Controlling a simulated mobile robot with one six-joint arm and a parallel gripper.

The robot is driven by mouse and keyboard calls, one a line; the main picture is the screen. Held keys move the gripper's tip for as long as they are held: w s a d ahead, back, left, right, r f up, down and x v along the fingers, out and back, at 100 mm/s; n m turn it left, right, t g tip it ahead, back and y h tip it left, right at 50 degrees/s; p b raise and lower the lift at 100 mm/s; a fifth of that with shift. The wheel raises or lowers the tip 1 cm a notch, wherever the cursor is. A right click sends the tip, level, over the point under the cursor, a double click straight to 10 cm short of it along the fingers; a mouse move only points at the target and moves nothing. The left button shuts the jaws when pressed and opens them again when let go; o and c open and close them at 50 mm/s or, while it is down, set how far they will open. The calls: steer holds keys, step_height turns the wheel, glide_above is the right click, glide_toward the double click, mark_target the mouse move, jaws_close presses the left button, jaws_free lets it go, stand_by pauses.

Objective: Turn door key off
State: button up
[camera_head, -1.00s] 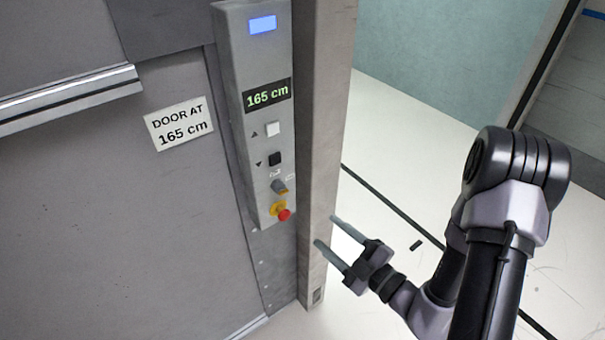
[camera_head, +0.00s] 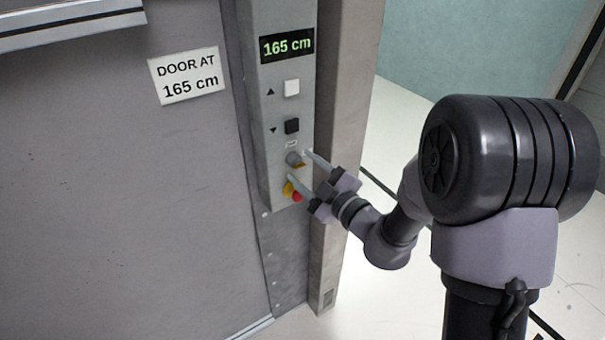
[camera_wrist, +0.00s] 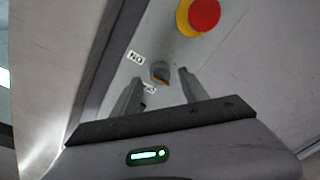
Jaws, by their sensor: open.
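My gripper (camera_head: 298,165) is open at the panel, one finger above and one below the knob in the head view. The wrist view also shows my gripper (camera_wrist: 158,84) with a finger on each side of the knob. I cannot tell whether the fingers touch it.
A red emergency button on a yellow base (camera_wrist: 203,14) sits close to the key switch. A white button (camera_head: 292,87) and a black button (camera_head: 292,125) are above it. The display (camera_head: 286,45) reads 165 cm. A sign (camera_head: 187,75) on the door reads "DOOR AT 165 cm".

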steer(key=shift+w+a, duration=0.35)
steer(key=shift+w, duration=0.1)
jaws_close()
steer(key=shift+n+p, duration=0.3)
steer(key=n+p, duration=0.2)
steer(key=shift+r+n+p, duration=0.15)
steer(key=shift+n+p, duration=0.15)
steer(key=shift+n, duration=0.1)
steer(key=n+p, duration=0.2)
steer(key=n, duration=0.3)
steer(key=shift+s+h+p, duration=0.1)
steer(key=shift+h+p, duration=0.2)
steer(key=shift+p, duration=0.05)
steer(key=n, duration=0.4)
steer(key=shift+p, duration=0.4)
steer(key=shift+n+h, duration=0.4)
steer(key=shift+n, duration=1.9)
